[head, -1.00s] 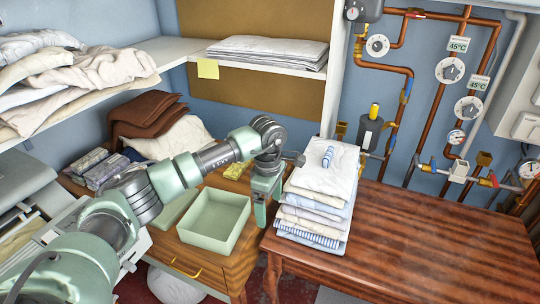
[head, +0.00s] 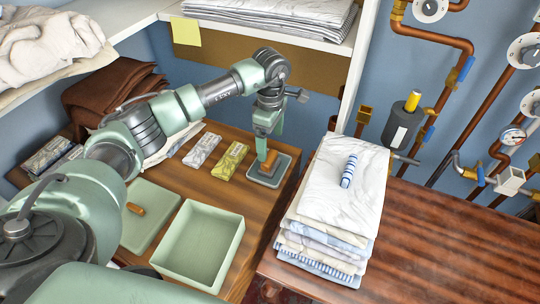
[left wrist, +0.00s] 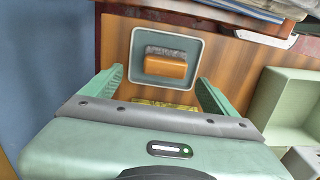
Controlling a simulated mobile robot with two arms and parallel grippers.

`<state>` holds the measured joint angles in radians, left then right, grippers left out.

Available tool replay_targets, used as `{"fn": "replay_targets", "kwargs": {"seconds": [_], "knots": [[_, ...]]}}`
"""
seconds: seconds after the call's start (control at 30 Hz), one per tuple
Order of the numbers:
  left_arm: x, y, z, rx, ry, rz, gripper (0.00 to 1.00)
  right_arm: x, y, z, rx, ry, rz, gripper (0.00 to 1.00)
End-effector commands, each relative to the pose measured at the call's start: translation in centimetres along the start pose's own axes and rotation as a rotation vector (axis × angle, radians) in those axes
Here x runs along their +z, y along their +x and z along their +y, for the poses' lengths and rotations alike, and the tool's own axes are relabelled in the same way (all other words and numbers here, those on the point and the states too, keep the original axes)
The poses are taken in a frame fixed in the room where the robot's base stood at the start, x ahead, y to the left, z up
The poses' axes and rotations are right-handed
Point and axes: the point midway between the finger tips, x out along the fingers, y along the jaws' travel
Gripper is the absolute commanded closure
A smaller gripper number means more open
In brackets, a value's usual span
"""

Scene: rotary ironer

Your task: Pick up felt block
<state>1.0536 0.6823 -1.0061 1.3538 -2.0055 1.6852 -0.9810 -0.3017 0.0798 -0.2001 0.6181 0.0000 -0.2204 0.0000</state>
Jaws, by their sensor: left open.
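The felt block (head: 269,160) has an orange-brown wooden top and a grey felt part. It sits in a small grey-green tray (head: 281,174) at the back right of the wooden side table. In the left wrist view the block (left wrist: 166,66) lies inside the tray's rim (left wrist: 194,84). My left gripper (head: 264,148) points down over the tray. In the left wrist view its two fingers (left wrist: 160,76) stand apart, one on each side of the block, with nothing between them gripped. The gripper partly hides the block in the head view. My right gripper is not in view.
A yellow packet (head: 230,161) and a grey packet (head: 201,151) lie left of the tray. An open green box (head: 228,252) and a green lid (head: 160,203) with a brown handle lie nearer. A tall stack of folded linen (head: 330,205) stands close on the right.

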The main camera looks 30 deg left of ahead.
Motion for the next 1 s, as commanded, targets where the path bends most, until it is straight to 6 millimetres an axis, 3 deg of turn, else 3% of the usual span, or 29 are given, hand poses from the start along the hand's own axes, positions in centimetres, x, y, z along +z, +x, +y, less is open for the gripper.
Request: {"fn": "replay_targets", "kwargs": {"seconds": [0.13, 0.37, 0.5, 0.77, 0.87, 1.0], "knots": [[0.0, 1.6, -0.2, -0.004, 0.0, 0.0, 0.11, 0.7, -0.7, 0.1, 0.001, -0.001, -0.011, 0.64], [0.1, 4.7, -0.9, -0.006, 0.0, -0.001, 0.11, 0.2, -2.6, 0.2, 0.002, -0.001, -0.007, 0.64], [0.1, 6.4, -0.7, -0.003, -0.001, 0.0, 0.11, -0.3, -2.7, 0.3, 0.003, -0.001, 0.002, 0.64], [0.1, 6.9, -0.6, -0.001, 0.001, 0.0, 0.11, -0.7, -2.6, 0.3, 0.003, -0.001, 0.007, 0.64], [0.0, 6.8, -0.6, -0.001, 0.0, 0.0, 0.33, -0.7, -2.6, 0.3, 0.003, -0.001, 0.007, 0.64], [0.0, 6.8, -0.6, -0.001, 0.0, 0.0, 0.72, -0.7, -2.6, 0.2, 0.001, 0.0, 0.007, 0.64]]}}
